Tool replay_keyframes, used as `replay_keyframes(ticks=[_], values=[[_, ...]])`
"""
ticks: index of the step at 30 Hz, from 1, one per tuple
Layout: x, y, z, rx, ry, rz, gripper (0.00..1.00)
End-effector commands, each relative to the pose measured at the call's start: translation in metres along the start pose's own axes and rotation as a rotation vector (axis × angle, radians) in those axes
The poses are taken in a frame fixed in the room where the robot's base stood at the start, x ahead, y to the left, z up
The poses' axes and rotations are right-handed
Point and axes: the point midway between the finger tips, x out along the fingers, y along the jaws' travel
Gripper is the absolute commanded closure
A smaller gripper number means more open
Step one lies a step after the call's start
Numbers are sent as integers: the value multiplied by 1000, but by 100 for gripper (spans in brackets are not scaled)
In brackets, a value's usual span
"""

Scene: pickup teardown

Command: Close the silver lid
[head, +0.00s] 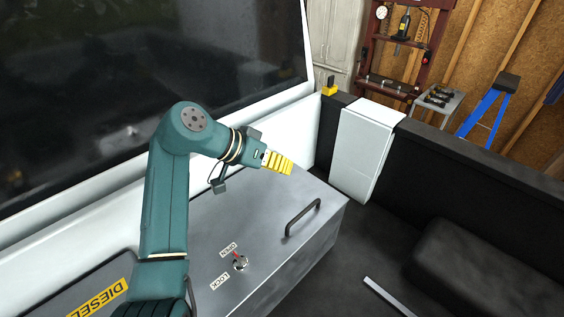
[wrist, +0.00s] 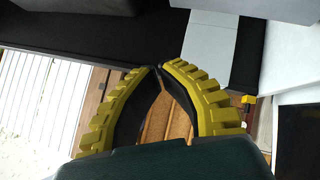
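The silver lid (head: 262,212) is the smooth grey top of a metal box along the truck bed's left wall. It looks flat, with no clear gap, but my arm hides part of it. A dark bar handle (head: 303,217) and a latch (head: 239,263) with a red part, between OPEN and LOCK labels, are on the box. My gripper (head: 290,168) hangs above the far part of the box, apart from the handle, pointing right. Its yellow ribbed fingers meet at the tips in the wrist view (wrist: 158,68). Nothing is seen between them.
A light grey upright box (head: 366,150) stands just beyond the silver box's far end. A dark wheel-well hump (head: 485,265) and a pale strip (head: 388,297) lie to the right. A black bed wall (head: 470,160) runs behind. The dark window (head: 120,80) rises at left.

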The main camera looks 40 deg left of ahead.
Motion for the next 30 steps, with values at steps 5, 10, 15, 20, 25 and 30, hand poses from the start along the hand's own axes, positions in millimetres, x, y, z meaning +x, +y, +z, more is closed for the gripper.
replay_keyframes(ticks=[5,10,15,20,25,30], values=[[38,2,-2,-1,-2,2,100],[71,1,6,-3,-1,0,100],[87,1,22,-1,1,-1,100],[92,0,27,0,4,-2,100],[93,0,27,0,4,-2,100],[97,0,32,6,2,-8,100]])
